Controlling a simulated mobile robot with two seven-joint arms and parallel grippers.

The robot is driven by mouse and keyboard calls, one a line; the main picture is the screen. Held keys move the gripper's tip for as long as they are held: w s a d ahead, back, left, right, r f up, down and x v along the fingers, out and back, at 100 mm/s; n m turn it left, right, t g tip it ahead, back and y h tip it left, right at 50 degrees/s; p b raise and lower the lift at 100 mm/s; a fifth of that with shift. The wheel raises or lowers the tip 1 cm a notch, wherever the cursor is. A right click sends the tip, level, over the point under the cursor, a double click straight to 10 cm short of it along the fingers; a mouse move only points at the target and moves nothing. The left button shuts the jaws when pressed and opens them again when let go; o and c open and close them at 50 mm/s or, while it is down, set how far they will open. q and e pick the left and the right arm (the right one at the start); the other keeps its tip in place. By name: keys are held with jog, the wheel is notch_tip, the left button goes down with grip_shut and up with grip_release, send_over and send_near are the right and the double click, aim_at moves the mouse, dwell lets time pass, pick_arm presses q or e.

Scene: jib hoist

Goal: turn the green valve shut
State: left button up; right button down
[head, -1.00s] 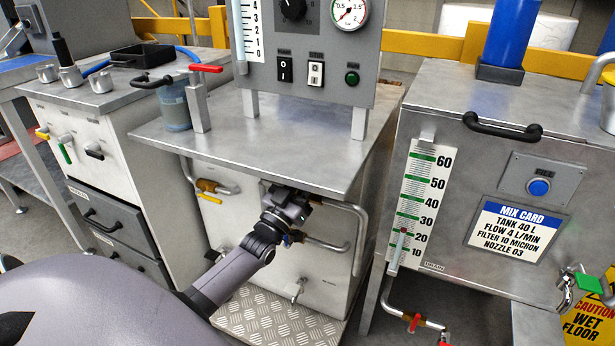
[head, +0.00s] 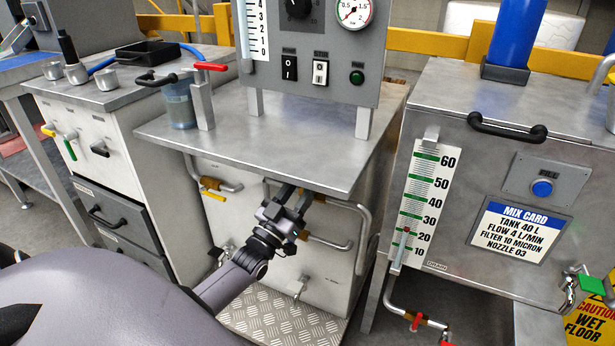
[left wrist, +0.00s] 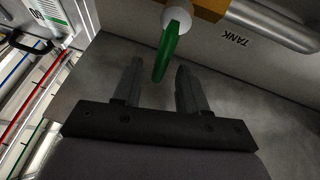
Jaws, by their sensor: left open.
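A green valve handle (left wrist: 172,52) shows in the left wrist view, on a white hub by a brass body and a grey pipe next to a TANK label. My left gripper (left wrist: 159,72) is open, with its two fingers pointing at the handle. The handle's lower end appears between the fingertips in the picture; I cannot tell whether they touch. In the head view my left gripper (head: 293,196) is under the middle bench top, in front of the white panel and its pipes, and this handle is hidden there. My right gripper is not in view.
The steel bench top (head: 270,150) overhangs the gripper. A yellow-handled valve (head: 212,184) sits to its left, and a bent pipe (head: 362,225) to its right. Another green handle (head: 590,285) is on the right tank, and one (head: 70,150) on the left cabinet. A tread plate (head: 265,318) lies below.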

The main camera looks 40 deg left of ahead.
pick_arm(q)
jog(key=shift+v, duration=1.6)
